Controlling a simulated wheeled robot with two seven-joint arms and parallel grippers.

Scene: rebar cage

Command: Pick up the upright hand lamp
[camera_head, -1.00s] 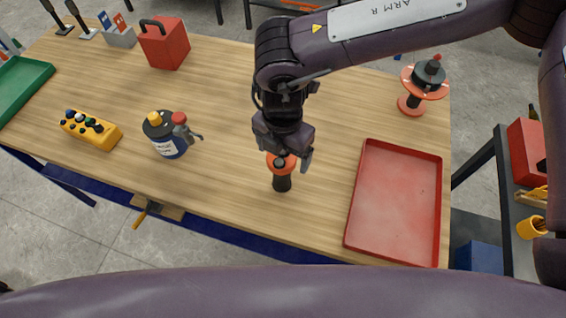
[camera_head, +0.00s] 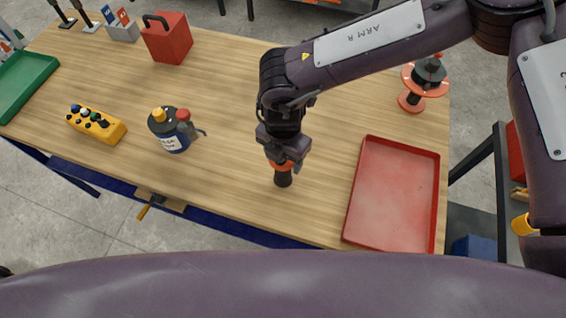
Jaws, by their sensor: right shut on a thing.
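The upright hand lamp (camera_head: 283,178) has a dark handle and an orange head. It stands on the wooden table, near the front edge, left of the red tray. My right gripper (camera_head: 284,156) comes down on it from above and is shut on its orange head. The jaws hide most of the lamp's top. The lamp's foot appears to be at the table top; I cannot tell whether it is lifted. My left gripper is not in view.
A red tray (camera_head: 352,218) lies to the right. The table middle is clear.

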